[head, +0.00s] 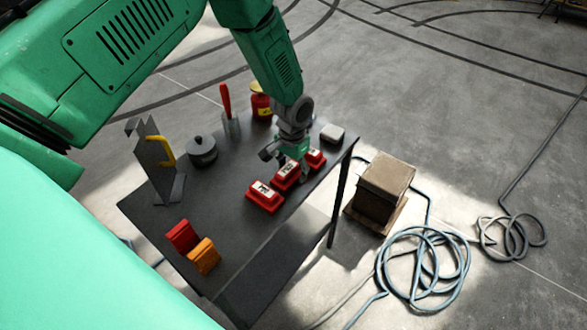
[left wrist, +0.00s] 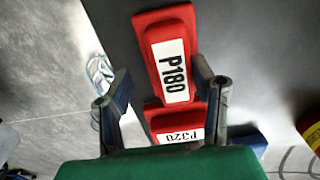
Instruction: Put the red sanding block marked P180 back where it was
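The red sanding block marked P180 (left wrist: 168,60) lies in the left wrist view between and beyond the fingertips of my left gripper (left wrist: 163,82). A gap shows beside the left finger; the right finger is close to its edge, and contact cannot be told. A red block marked P320 (left wrist: 178,125) is partly hidden below it. In the head view my left gripper (head: 295,165) is low over a row of red blocks, by the middle block (head: 285,178), probably P180; labels are too small to read. My right gripper is not in view.
On the dark table (head: 225,235) stand a nearer red block (head: 265,197), a farther one (head: 316,158), red and orange blocks (head: 203,255), a grey pot (head: 202,150), a bracket with a yellow handle (head: 158,165) and a tin (head: 261,107). A box (head: 385,185) and hoses (head: 425,270) lie on the floor.

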